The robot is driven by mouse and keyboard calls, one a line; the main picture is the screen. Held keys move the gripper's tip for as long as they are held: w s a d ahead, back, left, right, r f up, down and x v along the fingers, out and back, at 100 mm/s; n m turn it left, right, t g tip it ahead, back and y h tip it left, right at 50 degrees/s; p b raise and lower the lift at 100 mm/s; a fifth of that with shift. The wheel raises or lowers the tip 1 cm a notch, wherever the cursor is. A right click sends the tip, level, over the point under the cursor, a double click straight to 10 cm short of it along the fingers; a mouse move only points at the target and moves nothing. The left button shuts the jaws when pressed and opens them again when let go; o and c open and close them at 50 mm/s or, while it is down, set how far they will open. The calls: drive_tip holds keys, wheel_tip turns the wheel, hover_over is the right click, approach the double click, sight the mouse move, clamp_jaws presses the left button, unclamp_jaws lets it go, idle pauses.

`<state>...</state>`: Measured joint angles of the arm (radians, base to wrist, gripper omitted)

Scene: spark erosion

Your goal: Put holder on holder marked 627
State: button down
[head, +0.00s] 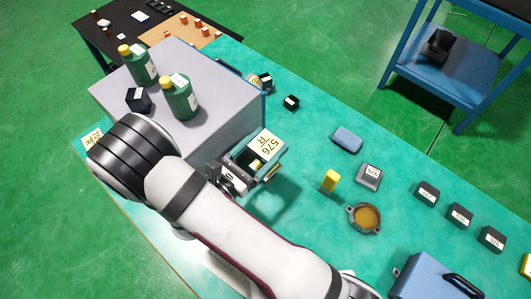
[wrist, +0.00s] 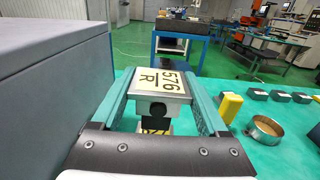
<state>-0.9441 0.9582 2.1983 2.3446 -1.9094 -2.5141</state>
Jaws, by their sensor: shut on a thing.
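My gripper (head: 262,166) is shut on a holder (head: 266,143) with a pale yellow top label reading 576 R. The holder is above the teal bench beside the grey box, and its shadow falls on the bench. In the wrist view the holder (wrist: 162,82) sits label up between the two teal fingers. A low grey block (head: 369,177) with a white label lies on the bench to the right. Several small dark labelled blocks, one of them here (head: 428,192), stand in a row farther right. I cannot read 627 on any label.
A big grey box (head: 225,77) bearing green bottles (head: 180,98) stands left of the gripper. A yellow block (head: 330,181), a round dish (head: 364,218) and a blue pad (head: 347,140) lie to the right. A blue case (head: 432,278) stands at the front. Bench (head: 305,150) between is clear.

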sight(266, 153)
drive_tip(key=shift+f, duration=1.55)
drive_tip(key=shift+f, duration=0.15)
unclamp_jaws()
drive_tip(key=v, duration=1.2)
drive_tip(key=shift+r, duration=0.2)
